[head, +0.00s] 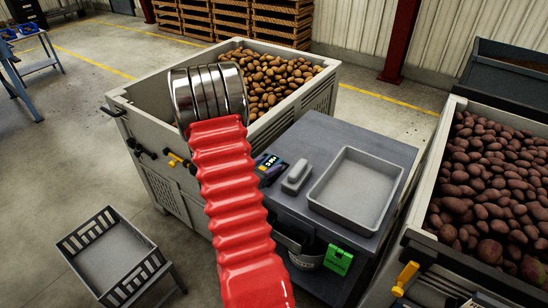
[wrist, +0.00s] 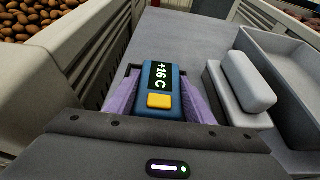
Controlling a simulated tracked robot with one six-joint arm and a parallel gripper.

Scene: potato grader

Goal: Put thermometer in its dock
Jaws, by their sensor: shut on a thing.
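The thermometer (wrist: 158,90) is a blue block with a black display reading +16 C and a yellow button. My gripper (wrist: 165,98) is shut on it, with a purple finger pad on each side. In the head view the thermometer (head: 271,163) shows at the left edge of the grey table, just right of my red arm sleeve. I cannot tell whether it touches the table. A dark edge shows just behind it in the wrist view. No dock can be clearly made out; the table under the thermometer is hidden.
A grey rounded block (head: 297,176) and an empty grey tray (head: 355,190) stand on the table (head: 335,132), right of the thermometer. A potato crate (head: 290,128) stands behind and left, another (head: 440,165) on the right. A slotted bin (head: 110,255) stands lower left.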

